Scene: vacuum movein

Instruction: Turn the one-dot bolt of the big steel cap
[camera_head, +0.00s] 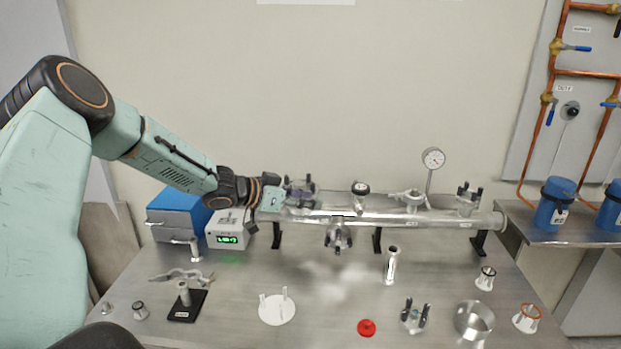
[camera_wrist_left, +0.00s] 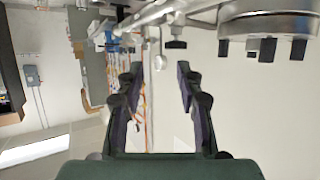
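My left gripper (camera_head: 300,193) reaches in from the left, above the left end of the steel tube (camera_head: 390,219). In the left wrist view the gripper (camera_wrist_left: 155,75) is open, with nothing between its fingers. A big steel cap (camera_wrist_left: 270,24) with several black bolts (camera_wrist_left: 267,50) sits at the upper right of that view, apart from the fingers. A smaller black knob (camera_wrist_left: 176,44) is just beyond the right finger. No dot marks can be read on the bolts. In the head view the gripper partly covers the tube's left end. My right gripper is not in view.
A fitting with dark bolts (camera_head: 338,238) hangs at the tube's front; another (camera_head: 468,198) stands near its right end. A dial gauge (camera_head: 433,158) rises behind. A display box (camera_head: 227,232) stands left. A red cap (camera_head: 366,328), a steel ring (camera_head: 474,322) and loose fittings lie in front.

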